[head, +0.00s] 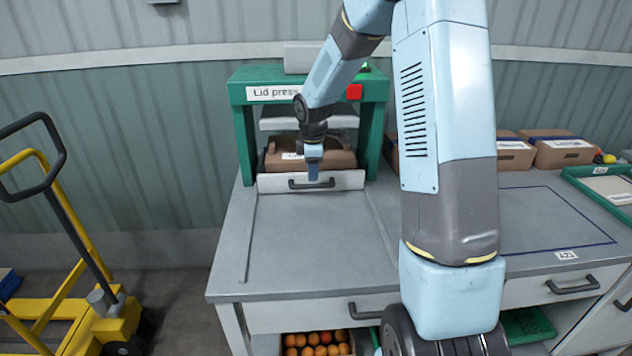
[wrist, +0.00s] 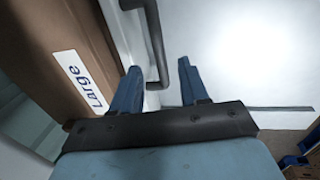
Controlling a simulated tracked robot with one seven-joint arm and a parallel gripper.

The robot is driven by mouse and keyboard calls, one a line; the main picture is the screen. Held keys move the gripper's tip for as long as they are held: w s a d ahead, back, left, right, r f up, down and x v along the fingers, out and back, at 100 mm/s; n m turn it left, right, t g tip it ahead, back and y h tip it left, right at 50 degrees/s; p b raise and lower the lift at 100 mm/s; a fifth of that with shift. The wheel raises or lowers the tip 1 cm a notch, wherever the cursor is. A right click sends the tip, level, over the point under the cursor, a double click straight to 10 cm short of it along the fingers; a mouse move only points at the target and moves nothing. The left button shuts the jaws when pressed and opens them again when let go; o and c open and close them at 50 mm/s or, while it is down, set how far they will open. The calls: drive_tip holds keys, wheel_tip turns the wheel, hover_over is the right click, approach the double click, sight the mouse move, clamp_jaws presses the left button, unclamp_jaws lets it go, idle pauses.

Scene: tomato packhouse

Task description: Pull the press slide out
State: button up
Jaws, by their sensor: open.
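The green lid press (head: 240,120) stands at the back of the grey bench. Its slide has a pale front panel (head: 347,180) with a dark bar handle (head: 311,184), and the slide is in under the press. A brown carton (head: 335,158) sits on the slide; its label reads "Large" in the wrist view (wrist: 82,82). My gripper (head: 313,176) is at the slide front, by the handle. In the wrist view my gripper (wrist: 160,88) is open, with one blue finger on each side of the dark handle (wrist: 157,45). I cannot tell whether either finger touches it.
The bench top (head: 315,240) in front of the slide is clear between two rails. Brown cartons (head: 565,150) and a green tray (head: 600,195) are at the right. A yellow pallet truck (head: 75,300) stands at the left. A crate of tomatoes (head: 318,345) is below.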

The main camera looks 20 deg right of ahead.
sight(312, 185)
drive_tip(key=f, duration=0.3)
drive_tip(key=w+f, duration=0.1)
drive_tip(key=f, duration=0.1)
drive_tip(key=shift+d+f, duration=0.1)
drive_tip(key=shift+f, duration=0.2)
drive_tip(key=shift+c, duration=0.4)
clamp_jaws()
